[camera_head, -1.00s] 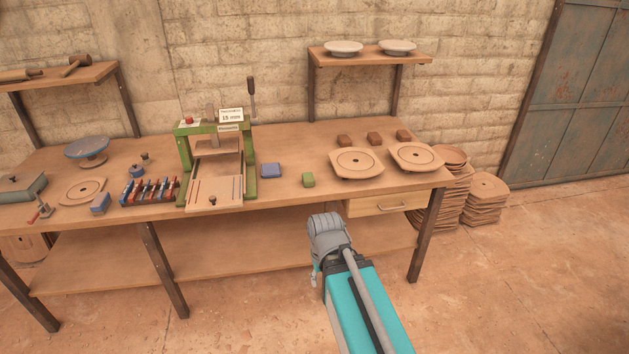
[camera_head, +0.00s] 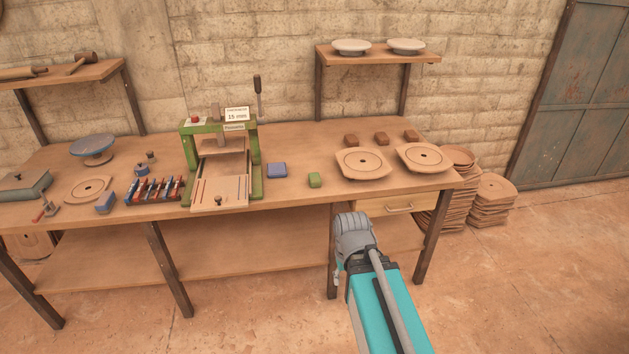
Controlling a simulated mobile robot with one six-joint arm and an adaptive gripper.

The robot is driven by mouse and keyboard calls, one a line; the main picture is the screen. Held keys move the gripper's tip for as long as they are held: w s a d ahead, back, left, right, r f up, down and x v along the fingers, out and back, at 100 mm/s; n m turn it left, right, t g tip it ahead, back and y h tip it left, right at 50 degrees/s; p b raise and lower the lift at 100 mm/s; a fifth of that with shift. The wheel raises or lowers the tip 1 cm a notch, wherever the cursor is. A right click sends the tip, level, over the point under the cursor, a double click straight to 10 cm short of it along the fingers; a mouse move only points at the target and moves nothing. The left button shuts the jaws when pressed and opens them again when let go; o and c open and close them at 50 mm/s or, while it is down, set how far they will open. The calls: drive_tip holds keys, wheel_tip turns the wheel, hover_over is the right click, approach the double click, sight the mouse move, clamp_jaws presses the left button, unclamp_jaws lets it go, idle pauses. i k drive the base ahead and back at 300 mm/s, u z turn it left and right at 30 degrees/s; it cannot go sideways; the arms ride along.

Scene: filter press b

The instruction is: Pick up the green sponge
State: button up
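The green sponge (camera_head: 315,180) is a small block lying on the wooden workbench (camera_head: 290,201), near its front edge. It sits to the right of a blue block (camera_head: 277,170) and to the left of a square plate. My arm reaches up from the bottom of the picture, in front of the bench. Its grey end, with my gripper (camera_head: 340,274), is below and to the right of the sponge, apart from it. The fingers are mostly hidden behind the arm's end, so their opening does not show.
A green press (camera_head: 188,150) stands left of the blue block. Two square plates (camera_head: 362,164) (camera_head: 424,157) and several brown blocks (camera_head: 382,138) are to the right. A drawer (camera_head: 399,206) is under the bench's front right. The bench top around the sponge is clear.

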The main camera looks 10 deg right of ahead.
sight(314, 180)
drive_tip(key=z, duration=0.05)
drive_tip(key=i, duration=0.95)
drive_tip(key=u, duration=0.05)
